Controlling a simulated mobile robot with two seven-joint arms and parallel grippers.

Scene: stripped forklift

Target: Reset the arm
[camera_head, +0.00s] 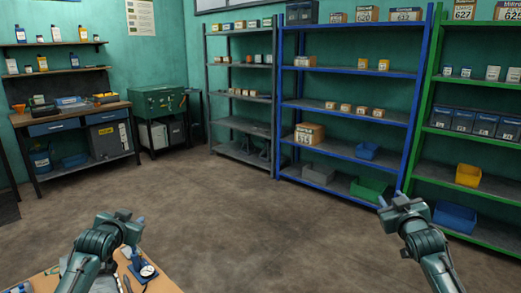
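My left arm comes in from the lower left, and its gripper (128,219) is held above the far edge of a wooden table. My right arm comes in from the lower right, and its gripper (400,199) is held over open floor in front of the shelves. Both arms are bent with their grippers raised and wide apart. The fingers are small and dark here, so I cannot tell whether either gripper is open or shut. I see nothing clearly held in either one.
The wooden table (163,284) at the bottom left carries a dial gauge (147,271) and small tools. A workbench (70,115) and green cabinet (158,101) stand at the back left. Grey, blue (345,112) and green shelves line the back and right. The middle floor (240,220) is clear.

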